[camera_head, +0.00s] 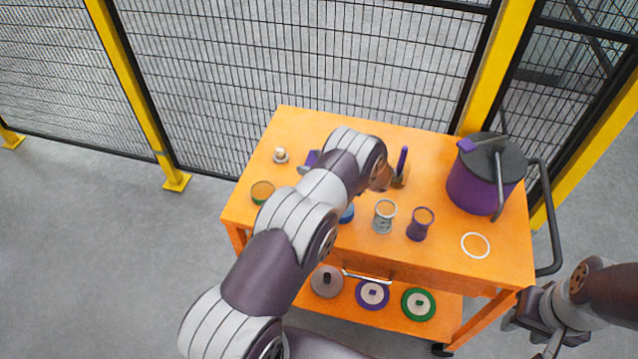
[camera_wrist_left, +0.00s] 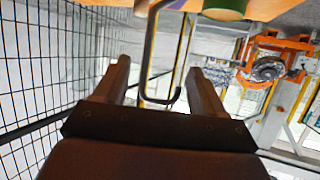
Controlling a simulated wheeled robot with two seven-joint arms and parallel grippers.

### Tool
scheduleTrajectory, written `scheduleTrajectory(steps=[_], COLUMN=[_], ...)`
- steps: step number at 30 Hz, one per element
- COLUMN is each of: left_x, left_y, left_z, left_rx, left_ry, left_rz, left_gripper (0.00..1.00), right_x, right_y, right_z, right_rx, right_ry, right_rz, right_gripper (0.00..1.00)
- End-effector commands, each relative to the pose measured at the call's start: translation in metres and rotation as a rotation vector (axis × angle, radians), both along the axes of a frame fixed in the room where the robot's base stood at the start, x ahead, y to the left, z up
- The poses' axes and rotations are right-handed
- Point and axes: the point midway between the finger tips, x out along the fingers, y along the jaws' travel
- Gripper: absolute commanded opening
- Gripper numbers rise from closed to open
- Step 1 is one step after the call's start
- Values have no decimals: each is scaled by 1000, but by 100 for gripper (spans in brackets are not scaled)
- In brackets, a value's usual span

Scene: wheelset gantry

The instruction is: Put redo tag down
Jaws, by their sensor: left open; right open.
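I cannot pick out the redo tag for certain in either view. My left arm reaches across the orange cart (camera_head: 450,250), and its hand is mostly hidden behind its own wrist in the head view. In the left wrist view my left gripper (camera_wrist_left: 160,82) is open, its two fingers apart with nothing held. A dark bent bar (camera_wrist_left: 148,60) shows between the fingers; I cannot tell its distance. My right gripper (camera_head: 540,325) is open and clear of the cart, at the lower right of the head view.
On the cart top stand a purple pot (camera_head: 470,190), a grey cup (camera_head: 384,217), a purple cup (camera_head: 420,226), a green-orange cup (camera_head: 262,193) and a white ring (camera_head: 475,245). Grey, purple and green discs (camera_head: 418,304) lie on the lower shelf. Mesh fencing (camera_head: 300,70) stands behind.

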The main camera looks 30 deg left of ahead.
Motion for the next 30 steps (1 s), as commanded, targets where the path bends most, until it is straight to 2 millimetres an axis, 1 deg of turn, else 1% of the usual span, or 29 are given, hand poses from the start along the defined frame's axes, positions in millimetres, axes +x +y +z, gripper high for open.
scheduleTrajectory(steps=[6, 7, 8, 9, 11, 12, 13, 20, 23, 26, 30], left_x=[1, 1, 1, 1, 1, 1, 1, 1, 1, 1, 1], left_y=[2, 2, 2, 2, 2, 2, 2, 2, 2, 2, 0], left_z=[-1, -1, -1, -1, -1, -1, -1, -1, 4, 15, 40], left_rx=[1, 1, 1, 1, 1, 1, 1, 1, 1, 0, 0], left_ry=[-1, -1, -1, -1, -1, -1, -1, -1, -3, -5, -6], left_rz=[-2, -2, -1, -1, -1, -1, -1, -1, -1, 0, -2], left_gripper=[70, 64, 54, 41, 21, 8, 0, 0, 0, 0, 0], right_x=[0, 0, 0, 0, 0, 0, 0, 0, 0, 0, 0], right_y=[0, 0, 0, 0, 0, 0, 0, 0, 0, 0, 0], right_z=[0, 0, 0, 0, 0, 0, 0, -1, -3, -9, -19], right_rx=[0, 0, 0, 0, 0, 0, 0, 0, 0, 0, 0], right_ry=[1, 1, 1, 1, 1, 1, 1, 1, 1, 1, 1], right_rz=[0, 0, 0, 0, 0, 0, 0, 0, 0, 0, 0], right_gripper=[43, 43, 43, 43, 43, 43, 43, 43, 43, 43, 43])
